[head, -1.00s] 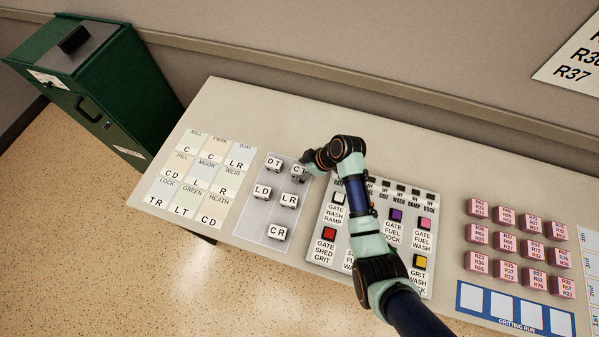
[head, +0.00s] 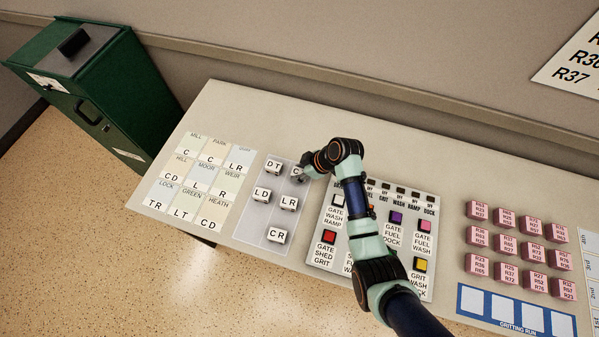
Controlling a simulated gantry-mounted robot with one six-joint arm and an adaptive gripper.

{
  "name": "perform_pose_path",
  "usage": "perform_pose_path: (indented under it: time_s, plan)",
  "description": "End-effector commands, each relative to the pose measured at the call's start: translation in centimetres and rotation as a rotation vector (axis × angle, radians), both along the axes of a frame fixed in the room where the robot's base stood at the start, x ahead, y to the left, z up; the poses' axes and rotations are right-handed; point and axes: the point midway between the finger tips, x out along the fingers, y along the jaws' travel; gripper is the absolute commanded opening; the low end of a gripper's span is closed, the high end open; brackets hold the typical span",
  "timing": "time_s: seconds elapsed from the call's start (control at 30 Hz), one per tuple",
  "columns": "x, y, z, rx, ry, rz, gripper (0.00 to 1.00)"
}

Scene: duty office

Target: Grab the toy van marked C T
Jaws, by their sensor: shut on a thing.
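The toy van marked C T (head: 295,171) is at the upper right of the grey mat (head: 252,228). My gripper (head: 301,177) is at this van and shut on it, hiding most of its top, so only part of the C shows. I cannot tell whether the van is clear of the mat. The vans marked D T (head: 273,167), L D (head: 262,195), L R (head: 288,203) and C R (head: 276,236) stand on the same mat, apart from my gripper.
A board of labelled squares (head: 187,190) lies to the left. A button panel (head: 330,245) lies to the right under my arm. Pink blocks (head: 505,243) and a blue-edged gritting run tray (head: 515,326) are further right. A green cabinet (head: 120,110) stands beyond the table's left end.

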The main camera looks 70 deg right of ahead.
Motion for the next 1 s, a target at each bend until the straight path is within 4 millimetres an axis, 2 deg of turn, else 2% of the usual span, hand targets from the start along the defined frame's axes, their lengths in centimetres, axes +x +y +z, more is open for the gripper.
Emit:
perform_pose_path:
  time_s: [0.17, 0.4, 0.6, 0.8, 1.0]
  plan:
    - [0.0, -0.1, 3.1, -0.003, -0.002, 0.000, 0.05]
    - [0.1, -0.1, 11.2, -0.006, -0.003, 0.000, 0.05]
    - [0.1, -0.1, 16.8, -0.003, -0.003, 0.000, 0.05]
    - [0.0, 0.0, 19.3, -0.002, -0.001, 0.000, 0.05]
    - [0.0, 0.0, 19.6, -0.001, 0.000, 0.000, 0.05]
